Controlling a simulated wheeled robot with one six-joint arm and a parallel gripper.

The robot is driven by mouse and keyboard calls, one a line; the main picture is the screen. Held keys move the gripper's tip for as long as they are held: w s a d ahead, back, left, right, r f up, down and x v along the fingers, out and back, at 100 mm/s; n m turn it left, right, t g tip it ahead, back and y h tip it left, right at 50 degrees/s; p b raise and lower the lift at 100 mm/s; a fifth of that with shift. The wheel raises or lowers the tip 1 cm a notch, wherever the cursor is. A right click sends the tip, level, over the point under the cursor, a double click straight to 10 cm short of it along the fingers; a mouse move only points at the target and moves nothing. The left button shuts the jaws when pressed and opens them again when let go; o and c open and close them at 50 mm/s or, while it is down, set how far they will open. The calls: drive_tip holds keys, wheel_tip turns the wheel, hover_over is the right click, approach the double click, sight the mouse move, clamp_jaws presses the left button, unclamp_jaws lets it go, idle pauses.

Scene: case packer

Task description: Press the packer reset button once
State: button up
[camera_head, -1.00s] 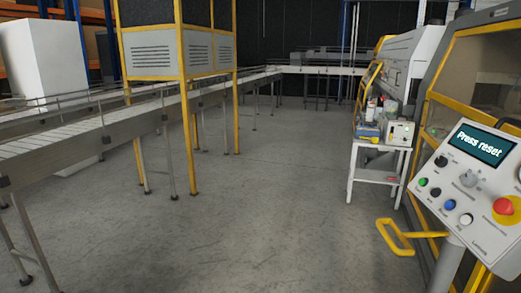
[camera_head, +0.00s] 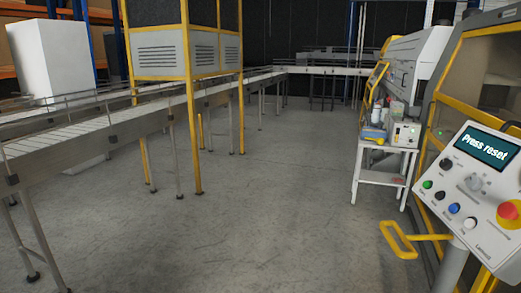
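The packer's control panel (camera_head: 470,185) stands at the right edge, tilted, on a grey post. Its screen (camera_head: 486,147) reads "Press reset". Along its lower part is a row of small buttons: a green button (camera_head: 428,184), a black button (camera_head: 440,195), a blue button (camera_head: 454,208) and a white button (camera_head: 470,223). A red emergency knob on a yellow base (camera_head: 508,212) sits at the right. The labels under the buttons are too small to read, so I cannot tell which one is reset. My gripper is not in view.
A yellow handle (camera_head: 402,240) juts out left of the panel post. A white side table (camera_head: 383,178) with bottles and a small device stands behind it. A roller conveyor (camera_head: 60,140) runs along the left. The grey floor (camera_head: 280,210) between is open.

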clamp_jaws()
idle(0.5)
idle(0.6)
